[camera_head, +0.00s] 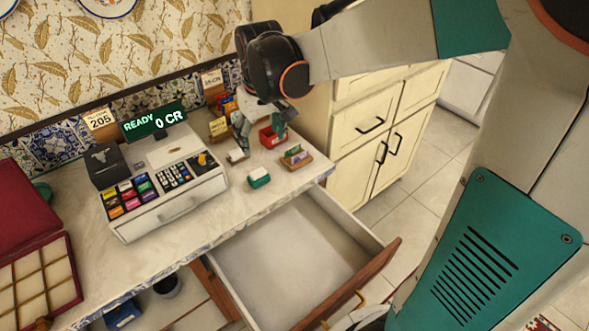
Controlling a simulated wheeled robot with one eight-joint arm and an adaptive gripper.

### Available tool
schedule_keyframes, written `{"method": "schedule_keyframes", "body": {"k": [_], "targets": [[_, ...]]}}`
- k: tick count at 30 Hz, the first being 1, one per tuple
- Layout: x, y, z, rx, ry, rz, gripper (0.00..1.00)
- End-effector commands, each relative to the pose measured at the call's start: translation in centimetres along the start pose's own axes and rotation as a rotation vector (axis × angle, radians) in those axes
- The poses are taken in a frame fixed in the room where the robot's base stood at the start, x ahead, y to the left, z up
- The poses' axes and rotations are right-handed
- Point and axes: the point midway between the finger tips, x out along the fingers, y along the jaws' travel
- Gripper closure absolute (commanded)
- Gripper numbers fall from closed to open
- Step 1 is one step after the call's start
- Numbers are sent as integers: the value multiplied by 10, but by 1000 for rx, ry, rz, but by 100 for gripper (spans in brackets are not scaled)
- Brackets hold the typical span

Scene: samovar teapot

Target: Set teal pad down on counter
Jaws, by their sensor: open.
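A small teal block with a pale top, which looks like the teal pad (259,179), rests on the counter (212,207) near its front edge, just behind the open drawer. My gripper (259,144) is open, above and behind the pad and apart from it. Its fingers point down, near a red container (268,139) at the back right of the counter. The gripper partly covers the small things behind it, and I cannot tell whether it touches the red container.
A cash register (165,190) stands left of the pad. A small wooden holder (296,157) with coloured pieces is to the pad's right. An open, empty-looking drawer (290,255) juts out below. A red compartment box (40,285) lies far left. Bare counter lies in front of the register.

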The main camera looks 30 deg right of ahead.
Motion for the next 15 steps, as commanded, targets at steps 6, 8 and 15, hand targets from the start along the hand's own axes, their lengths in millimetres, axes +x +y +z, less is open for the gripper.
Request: {"method": "schedule_keyframes", "body": {"k": [6,8,15], "targets": [[-37,-6,40,30,97,12,29],[-45,-7,51,39,124,15,29],[-67,-13,95,73,231,23,29]]}}
